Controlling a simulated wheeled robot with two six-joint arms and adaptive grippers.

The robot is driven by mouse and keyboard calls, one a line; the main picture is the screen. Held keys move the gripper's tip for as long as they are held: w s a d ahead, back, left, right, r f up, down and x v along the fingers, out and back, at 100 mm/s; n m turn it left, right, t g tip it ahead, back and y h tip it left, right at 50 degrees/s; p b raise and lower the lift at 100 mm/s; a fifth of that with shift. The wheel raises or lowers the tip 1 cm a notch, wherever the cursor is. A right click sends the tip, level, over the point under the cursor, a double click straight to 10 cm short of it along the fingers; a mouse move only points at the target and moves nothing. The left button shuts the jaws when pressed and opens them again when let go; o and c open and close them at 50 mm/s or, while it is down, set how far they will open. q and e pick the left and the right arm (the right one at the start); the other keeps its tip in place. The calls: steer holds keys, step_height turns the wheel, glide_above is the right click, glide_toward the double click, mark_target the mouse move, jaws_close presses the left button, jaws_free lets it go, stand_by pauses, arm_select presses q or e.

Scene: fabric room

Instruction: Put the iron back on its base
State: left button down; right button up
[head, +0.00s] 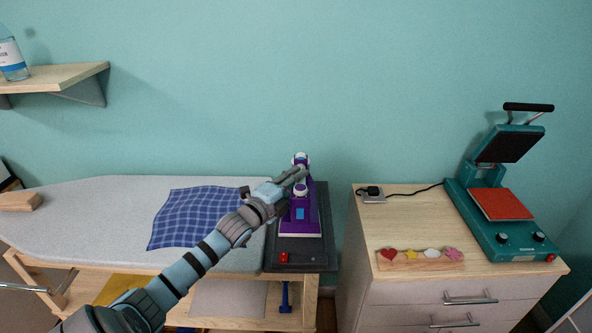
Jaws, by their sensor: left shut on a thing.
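The purple and white iron (300,222) is over the dark base (305,256) at the right end of the ironing board. The base has a red button near its front. From this view I cannot tell whether the iron rests on the base or is slightly above it. My left gripper (297,179) is shut on the iron near its upper part, and the fingers partly hide it. My right gripper is not in view.
The grey ironing board (90,215) carries a blue checked cloth (190,220) and a wooden block (20,201). A drawer cabinet (385,225) to the right holds a teal heat press (490,215) and a wooden strip of coloured shapes (420,259). A shelf (60,76) is upper left.

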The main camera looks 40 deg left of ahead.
mark_target(289, 226)
arm_select(q)
step_height(289, 226, down, 3)
steer(key=shift+r+b, duration=0.1)
steer(key=shift+b, duration=0.6)
steer(key=c, duration=1.4)
jaws_free()
steer(key=shift+s, duration=0.1)
steer(key=shift+r+p, duration=0.1)
steer(key=shift+p, duration=0.35)
steer(key=s+p, duration=0.1)
steer(key=p, duration=0.3)
steer(key=s+r+p, duration=0.1)
steer(key=s+p, duration=0.1)
steer(key=p, duration=0.2)
steer(key=shift+s+d+p, duration=0.1)
steer(key=shift+p, duration=0.25)
steer(key=s+f+p, duration=0.1)
steer(key=s+p, duration=0.3)
steer(key=s, duration=0.4)
steer(key=shift+s+d, duration=0.15)
steer(key=shift+s, duration=0.25)
steer(key=shift+f, duration=0.1)
